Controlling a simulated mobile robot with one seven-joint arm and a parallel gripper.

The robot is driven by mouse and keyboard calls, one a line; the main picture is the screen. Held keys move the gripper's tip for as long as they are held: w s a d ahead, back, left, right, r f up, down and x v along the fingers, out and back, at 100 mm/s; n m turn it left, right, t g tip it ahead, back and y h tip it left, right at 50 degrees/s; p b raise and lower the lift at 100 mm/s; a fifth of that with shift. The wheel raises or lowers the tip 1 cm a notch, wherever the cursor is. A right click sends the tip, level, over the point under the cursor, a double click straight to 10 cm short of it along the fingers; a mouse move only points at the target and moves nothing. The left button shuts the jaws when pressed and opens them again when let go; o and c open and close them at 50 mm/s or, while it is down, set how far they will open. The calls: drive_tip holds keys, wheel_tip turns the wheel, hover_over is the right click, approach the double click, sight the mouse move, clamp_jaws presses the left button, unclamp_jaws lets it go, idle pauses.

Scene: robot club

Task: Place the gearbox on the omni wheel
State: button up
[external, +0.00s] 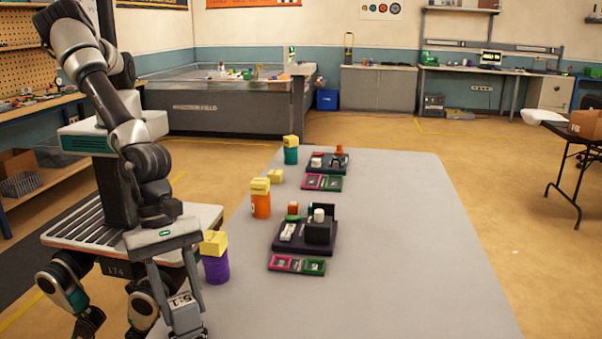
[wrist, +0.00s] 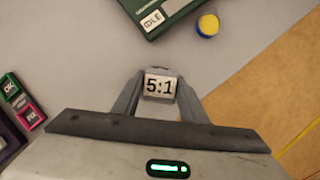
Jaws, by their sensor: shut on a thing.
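My gripper (external: 181,306) is at the lower left of the external view, by the table's near left edge. It is shut on a small grey block with a "5:1" label, the gearbox (wrist: 159,86), which sits between the fingertips in the wrist view. The gearbox also shows low in the external view (external: 184,318). I cannot tell for sure which thing is the omni wheel; small parts sit on the near dark tray (external: 290,246) and the far dark tray (external: 326,169), too small to make out.
Purple (external: 216,268), orange (external: 261,205) and teal (external: 291,156) canisters with yellow tops line the table's left side. Pink-and-green panels (external: 297,264) lie before the trays. The wrist view shows a green box marked "IDLE" (wrist: 143,8) and a yellow-topped cylinder (wrist: 208,25). The table's right side is clear.

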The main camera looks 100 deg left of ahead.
drive_tip(key=shift+f, duration=0.2)
drive_tip(key=o, duration=1.2)
drive_tip(key=shift+r, duration=0.5)
drive_tip(key=v, duration=1.1)
drive_tip(key=shift+s+a+r+p, duration=0.1)
drive_tip(key=shift+s+a+p, duration=0.05)
drive_tip(key=shift+p, duration=0.25)
